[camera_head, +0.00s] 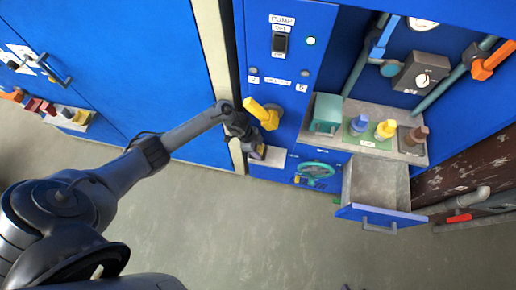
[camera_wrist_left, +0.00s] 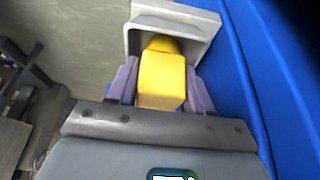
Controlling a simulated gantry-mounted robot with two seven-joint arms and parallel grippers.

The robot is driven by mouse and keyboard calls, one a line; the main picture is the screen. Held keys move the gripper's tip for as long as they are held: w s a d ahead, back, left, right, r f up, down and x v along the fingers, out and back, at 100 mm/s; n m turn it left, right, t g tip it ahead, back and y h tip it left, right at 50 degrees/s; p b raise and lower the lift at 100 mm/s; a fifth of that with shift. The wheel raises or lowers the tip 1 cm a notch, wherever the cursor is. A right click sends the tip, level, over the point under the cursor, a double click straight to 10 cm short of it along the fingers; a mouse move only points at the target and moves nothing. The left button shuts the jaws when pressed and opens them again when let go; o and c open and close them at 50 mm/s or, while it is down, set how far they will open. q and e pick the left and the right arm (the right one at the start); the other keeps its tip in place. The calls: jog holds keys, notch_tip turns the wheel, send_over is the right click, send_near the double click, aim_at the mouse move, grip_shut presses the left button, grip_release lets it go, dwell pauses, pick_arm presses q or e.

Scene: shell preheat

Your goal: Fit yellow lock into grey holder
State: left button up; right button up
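The yellow lock (camera_wrist_left: 161,80) is a block with a rounded far end. In the left wrist view it sits between the two purple fingers of my left gripper (camera_wrist_left: 160,88), which press on its sides. Its far end reaches the opening of the grey holder (camera_wrist_left: 209,24), a square box with a raised rim; how deep it goes is hard to tell. In the head view my left gripper (camera_head: 259,153) is at the grey holder (camera_head: 274,158) low on the blue panel. The lock is mostly hidden there by the gripper. My right gripper is not in view.
A yellow handle (camera_head: 261,113) sticks out just above my left gripper, close to the wrist. A grey shelf (camera_head: 345,140) with blue, yellow and brown plugs stands right. An open drawer (camera_head: 377,187) juts out below it. The floor in front is clear.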

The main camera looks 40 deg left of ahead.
pick_arm(q)
jog(key=shift+r+p, duration=0.5)
jog(key=shift+r, duration=0.15)
jog(key=p+v, duration=1.1)
jog(key=shift+a, duration=0.2)
jog(key=shift+s+r, duration=0.1)
